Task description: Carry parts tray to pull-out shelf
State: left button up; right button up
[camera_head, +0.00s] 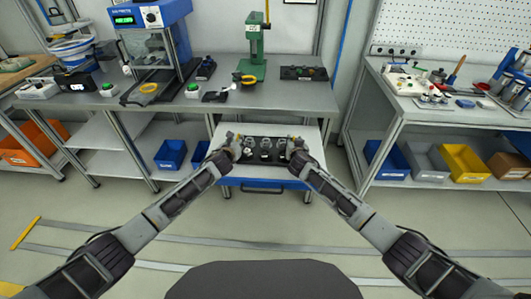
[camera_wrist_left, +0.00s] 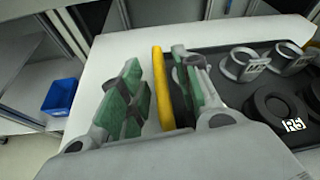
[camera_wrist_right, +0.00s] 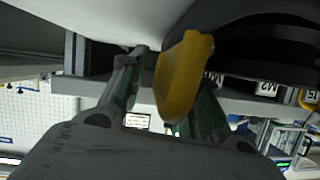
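The black parts tray (camera_head: 263,158) lies on the white top of the pull-out shelf (camera_head: 228,173), with several dark round parts in it; it also shows in the left wrist view (camera_wrist_left: 236,92). My left gripper (camera_head: 232,143) is at the tray's left end. In the left wrist view its fingers (camera_wrist_left: 155,85) stand apart on either side of a yellow handle (camera_wrist_left: 161,88). My right gripper (camera_head: 297,146) is at the right end. In the right wrist view its fingers (camera_wrist_right: 162,90) stand apart, with the yellow handle (camera_wrist_right: 182,82) between them, close to the right finger.
The shelf has a blue front (camera_head: 250,186) and juts from under the grey workbench (camera_head: 225,97). A green press (camera_head: 253,50) and a blue-topped machine (camera_head: 150,20) stand on the bench. A blue bin (camera_head: 171,154) is left of the shelf. The floor in front is clear.

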pick_arm(q)
jog(key=shift+r, duration=0.25)
pick_arm(e)
jog(key=shift+r, duration=0.25)
